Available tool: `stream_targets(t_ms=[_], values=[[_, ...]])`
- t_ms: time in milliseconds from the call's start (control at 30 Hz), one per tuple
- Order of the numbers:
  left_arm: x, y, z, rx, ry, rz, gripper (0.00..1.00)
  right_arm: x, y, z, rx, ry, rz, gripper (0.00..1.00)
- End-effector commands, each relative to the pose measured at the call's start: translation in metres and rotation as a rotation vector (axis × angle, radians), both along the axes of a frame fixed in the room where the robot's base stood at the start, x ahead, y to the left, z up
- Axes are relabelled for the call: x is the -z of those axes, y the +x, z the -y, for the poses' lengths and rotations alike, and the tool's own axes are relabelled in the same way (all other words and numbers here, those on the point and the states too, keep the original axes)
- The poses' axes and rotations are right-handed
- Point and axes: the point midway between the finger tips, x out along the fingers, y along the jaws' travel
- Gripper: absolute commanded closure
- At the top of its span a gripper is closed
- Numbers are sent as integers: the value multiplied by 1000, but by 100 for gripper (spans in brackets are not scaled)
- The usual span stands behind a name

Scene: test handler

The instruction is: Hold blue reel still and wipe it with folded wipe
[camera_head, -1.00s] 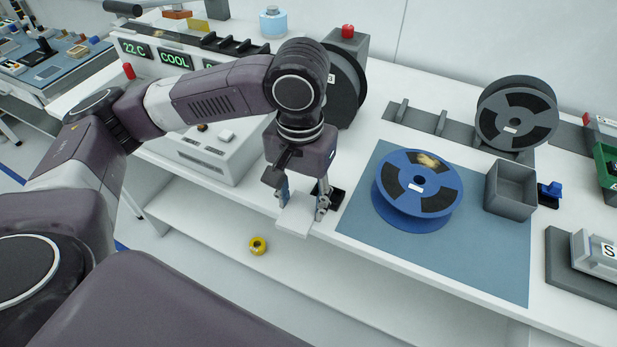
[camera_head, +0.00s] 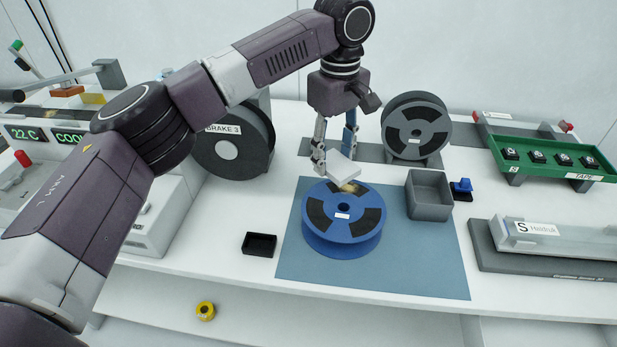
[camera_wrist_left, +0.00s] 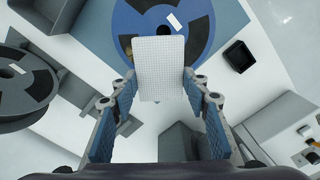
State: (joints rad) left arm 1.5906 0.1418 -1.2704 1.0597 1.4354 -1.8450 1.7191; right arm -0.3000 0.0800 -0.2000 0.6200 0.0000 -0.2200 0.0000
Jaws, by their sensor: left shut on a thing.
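The blue reel (camera_head: 332,248) lies flat on the blue mat (camera_head: 420,265), with black sectors, a white label and a yellow-brown smudge (camera_head: 357,188) on its far rim. My left gripper (camera_head: 337,160) is shut on the white folded wipe (camera_head: 346,170) at the reel's far edge, beside the smudge. In the left wrist view the wipe (camera_wrist_left: 160,68) sticks out between the fingers and overlaps the blue reel (camera_wrist_left: 125,22). I cannot tell whether the wipe touches the reel. My right gripper is not in view.
A grey open box (camera_head: 429,198) stands right of the reel, with a small blue item (camera_head: 462,187) beside it. A grey reel (camera_head: 416,130) stands behind, and a large dark reel (camera_head: 235,150) at left. A small black tray (camera_head: 260,244) sits left of the mat. The mat's front is clear.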

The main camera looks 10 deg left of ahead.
Motion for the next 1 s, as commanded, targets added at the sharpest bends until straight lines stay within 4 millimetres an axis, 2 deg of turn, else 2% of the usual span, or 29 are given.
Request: stream_targets(t_ms=[200,433,800,1000], values=[[-19,17,20,-129,1,1,67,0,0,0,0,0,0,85],[-25,22,26,-181,1,0,67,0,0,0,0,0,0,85],[10,23,26,-184,1,-1,67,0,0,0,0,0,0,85],[22,22,26,-184,1,-2,67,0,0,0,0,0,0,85]])
